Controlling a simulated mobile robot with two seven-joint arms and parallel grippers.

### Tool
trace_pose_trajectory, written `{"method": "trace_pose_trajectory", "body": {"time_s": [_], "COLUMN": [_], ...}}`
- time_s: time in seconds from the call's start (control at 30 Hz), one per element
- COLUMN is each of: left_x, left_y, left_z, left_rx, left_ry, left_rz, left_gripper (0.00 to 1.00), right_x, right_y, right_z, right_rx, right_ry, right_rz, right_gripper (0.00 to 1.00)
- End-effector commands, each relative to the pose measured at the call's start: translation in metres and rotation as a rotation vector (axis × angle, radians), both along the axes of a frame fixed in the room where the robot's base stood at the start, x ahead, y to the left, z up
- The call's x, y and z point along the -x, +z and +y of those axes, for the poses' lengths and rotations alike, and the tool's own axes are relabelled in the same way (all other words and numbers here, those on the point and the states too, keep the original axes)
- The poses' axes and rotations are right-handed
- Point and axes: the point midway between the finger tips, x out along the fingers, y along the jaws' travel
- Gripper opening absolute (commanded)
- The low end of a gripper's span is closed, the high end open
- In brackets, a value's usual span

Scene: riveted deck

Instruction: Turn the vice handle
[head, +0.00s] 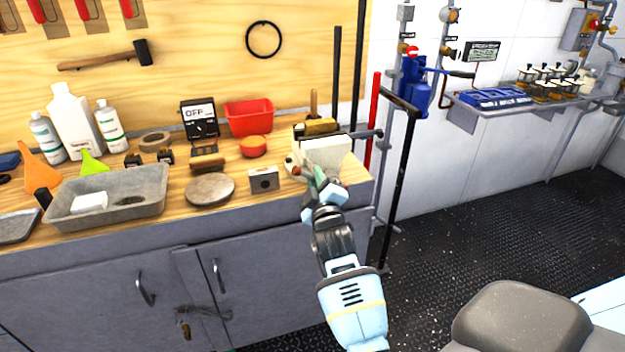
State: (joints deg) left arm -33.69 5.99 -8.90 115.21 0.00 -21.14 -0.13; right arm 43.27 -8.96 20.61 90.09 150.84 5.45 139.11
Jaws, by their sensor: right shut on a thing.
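My right gripper (313,180) reaches up from below to the front of the vice and is shut on the handle. The fingers are small and partly overlap the vice, so the exact grip is hard to see. My left gripper is not in view.
On the workbench (230,212) left of the vice are a small grey block (263,180), a round stone-like disc (210,189), a red bin (249,117) and a grey tray (108,197). A black hand truck-like frame (401,180) stands right of the bench.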

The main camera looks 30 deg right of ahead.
Motion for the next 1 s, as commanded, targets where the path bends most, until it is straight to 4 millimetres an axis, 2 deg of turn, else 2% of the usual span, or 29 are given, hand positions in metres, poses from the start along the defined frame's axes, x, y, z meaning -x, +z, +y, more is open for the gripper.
{"method": "trace_pose_trajectory", "body": {"time_s": [0.67, 0.7, 0.8, 1.0], "left_x": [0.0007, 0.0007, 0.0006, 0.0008], "left_y": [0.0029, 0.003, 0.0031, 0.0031], "left_z": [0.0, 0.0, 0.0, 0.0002], "left_rx": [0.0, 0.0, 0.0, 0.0], "left_ry": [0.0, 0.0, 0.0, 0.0], "left_rz": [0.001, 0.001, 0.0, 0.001], "left_gripper": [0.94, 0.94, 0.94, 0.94], "right_x": [0.0024, 0.0024, 0.0021, 0.0015], "right_y": [-0.0011, -0.0012, -0.0006, 0.0011], "right_z": [-0.0032, -0.0032, -0.0032, -0.0031], "right_rx": [-0.061, -0.061, -0.059, -0.056], "right_ry": [-0.002, -0.002, -0.002, -0.002], "right_rz": [-0.012, -0.012, -0.012, -0.014], "right_gripper": [0.0, 0.19, 0.31, 0.31]}}
